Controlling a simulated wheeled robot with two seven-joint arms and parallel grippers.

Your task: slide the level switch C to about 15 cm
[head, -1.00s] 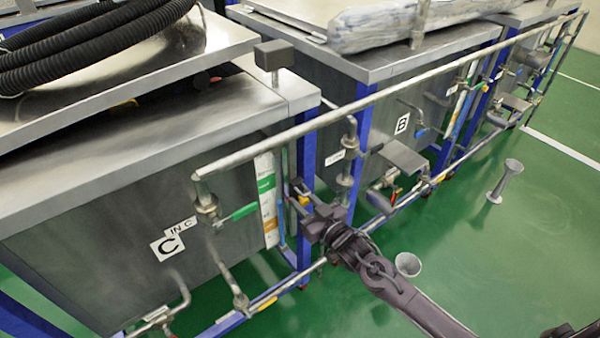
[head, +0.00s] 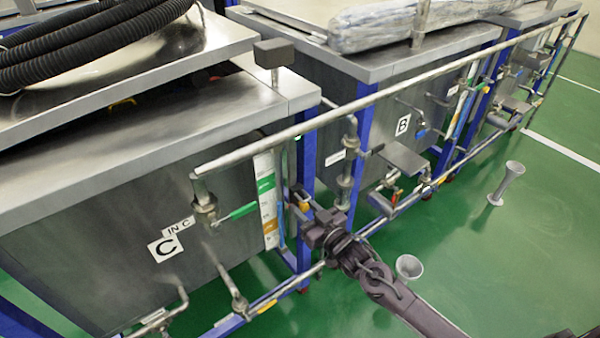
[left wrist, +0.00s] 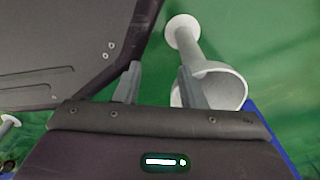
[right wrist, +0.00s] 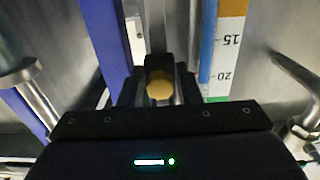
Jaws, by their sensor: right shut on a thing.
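The level switch C, a small yellow block (head: 304,203), is on the upright at the right corner of the tank marked C (head: 165,248). It shows closer in the right wrist view (right wrist: 160,86). My right gripper (head: 299,203) is shut on it, one finger on each side. A coloured scale strip (right wrist: 230,48) stands beside it, with 15 and 20 upside down. In that view the switch appears near the 20 mark; its exact reading is unclear. My left gripper (left wrist: 158,86) is open and empty in the left wrist view, above the green floor.
A long pipe rail (head: 380,95) runs along the tank fronts. A green-handled valve (head: 240,212) is left of the scale. The tank marked B (head: 402,125) stands further back. Grey funnel-topped stands (head: 409,266) (left wrist: 222,88) are on the floor. The floor at right is mostly open.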

